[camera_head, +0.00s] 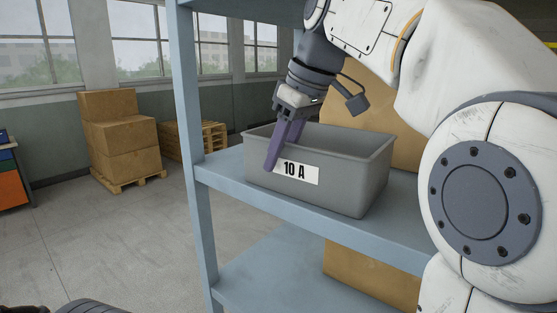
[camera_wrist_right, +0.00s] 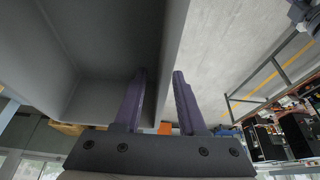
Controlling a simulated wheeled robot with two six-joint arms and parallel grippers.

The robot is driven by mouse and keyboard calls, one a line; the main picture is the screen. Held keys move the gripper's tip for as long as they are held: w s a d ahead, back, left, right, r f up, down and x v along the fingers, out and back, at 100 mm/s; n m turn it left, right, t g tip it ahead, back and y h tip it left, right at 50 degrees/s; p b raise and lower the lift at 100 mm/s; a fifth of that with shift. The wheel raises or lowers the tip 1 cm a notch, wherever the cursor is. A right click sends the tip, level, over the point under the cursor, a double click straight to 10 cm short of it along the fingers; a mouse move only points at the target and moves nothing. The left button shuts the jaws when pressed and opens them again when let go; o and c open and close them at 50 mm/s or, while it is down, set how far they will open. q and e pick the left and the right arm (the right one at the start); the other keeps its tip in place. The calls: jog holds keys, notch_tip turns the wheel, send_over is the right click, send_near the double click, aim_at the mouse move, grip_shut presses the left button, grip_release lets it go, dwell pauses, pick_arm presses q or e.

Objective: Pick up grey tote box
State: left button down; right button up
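The grey tote box (camera_head: 345,190) stands upright on a blue shelf (camera_head: 400,238), with a white label "10 A" on its front wall. It appears empty where I can see inside. My right gripper (camera_head: 280,152) points down at the tote's front wall near its left end. In the right wrist view the purple fingers (camera_wrist_right: 160,75) straddle the tote's wall (camera_wrist_right: 172,45), one inside and one outside. A small gap shows beside the wall, so the gripper looks open around it. My left gripper is not in view.
A blue shelf post (camera_head: 187,110) rises left of the tote. Cardboard boxes stand behind the tote (camera_head: 355,100) and on the lower shelf (camera_head: 365,275). Stacked cartons (camera_head: 120,140) on a pallet and a wooden pallet box (camera_head: 200,140) stand by the far wall. The floor (camera_head: 110,230) between is clear.

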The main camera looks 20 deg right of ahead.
jog(key=shift+w+a+f, duration=0.3)
jog(key=shift+w+f, duration=0.1)
jog(key=shift+f, duration=0.15)
grip_shut()
dwell(1.1)
